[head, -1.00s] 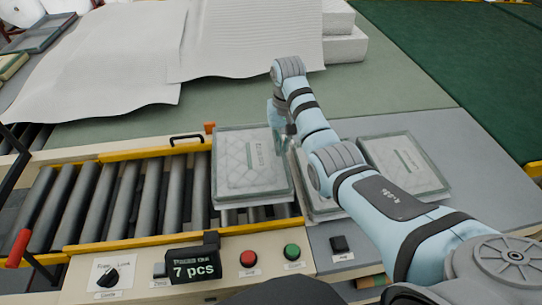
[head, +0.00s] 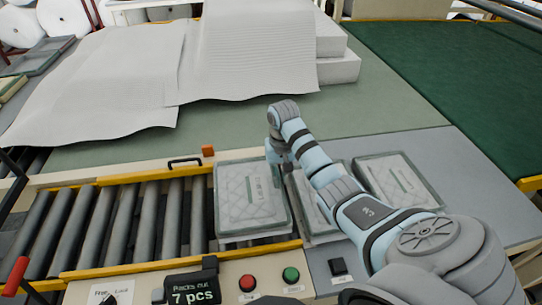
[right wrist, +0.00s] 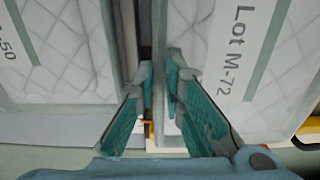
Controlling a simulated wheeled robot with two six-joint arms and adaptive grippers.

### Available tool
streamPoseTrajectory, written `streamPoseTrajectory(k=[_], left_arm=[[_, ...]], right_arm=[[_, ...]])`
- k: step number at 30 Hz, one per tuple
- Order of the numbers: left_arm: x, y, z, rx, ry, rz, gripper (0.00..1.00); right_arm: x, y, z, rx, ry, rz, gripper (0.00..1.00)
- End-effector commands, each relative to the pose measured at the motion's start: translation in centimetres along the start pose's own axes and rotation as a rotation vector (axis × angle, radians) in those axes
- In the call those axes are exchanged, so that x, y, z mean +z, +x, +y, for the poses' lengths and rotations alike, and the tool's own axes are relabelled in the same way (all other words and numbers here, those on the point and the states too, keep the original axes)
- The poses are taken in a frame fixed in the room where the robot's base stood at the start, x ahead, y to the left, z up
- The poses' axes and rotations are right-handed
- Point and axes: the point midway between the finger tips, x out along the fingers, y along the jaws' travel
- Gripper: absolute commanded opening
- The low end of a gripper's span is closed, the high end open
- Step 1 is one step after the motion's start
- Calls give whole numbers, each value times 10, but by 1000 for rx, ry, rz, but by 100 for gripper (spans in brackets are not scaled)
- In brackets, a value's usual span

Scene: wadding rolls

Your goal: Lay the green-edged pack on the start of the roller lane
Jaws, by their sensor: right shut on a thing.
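A flat, clear-wrapped white pack (head: 240,200) with a grey-green edge lies over the right end of the roller lane (head: 120,225); it looks flat on the rollers, though its underside is hidden. My right gripper (head: 281,158) is at its far right corner, shut on its side edge. In the right wrist view the teal-padded fingers (right wrist: 161,85) are close together beside this pack, marked "Lot M-72" (right wrist: 265,60). A neighbouring pack (right wrist: 60,50) is close on the other side. My left gripper is out of view.
Two similar packs are on the grey surface right of the lane: one (head: 307,215) partly under my arm, one (head: 400,180) further right. An orange block (head: 208,150) and black handle (head: 185,161) are behind the lane. White wadding sheets (head: 240,50) lie beyond. Buttons (head: 248,283) line the front.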

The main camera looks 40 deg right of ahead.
Motion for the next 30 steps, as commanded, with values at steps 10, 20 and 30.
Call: streamPoseTrajectory(k=[10,20,30], left_arm=[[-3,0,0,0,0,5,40],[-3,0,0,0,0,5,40],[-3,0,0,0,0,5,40]], right_arm=[[0,4,-1,0,-2,0,0],[0,14,-1,0,-2,0,0],[0,15,-1,0,-2,0,30]])
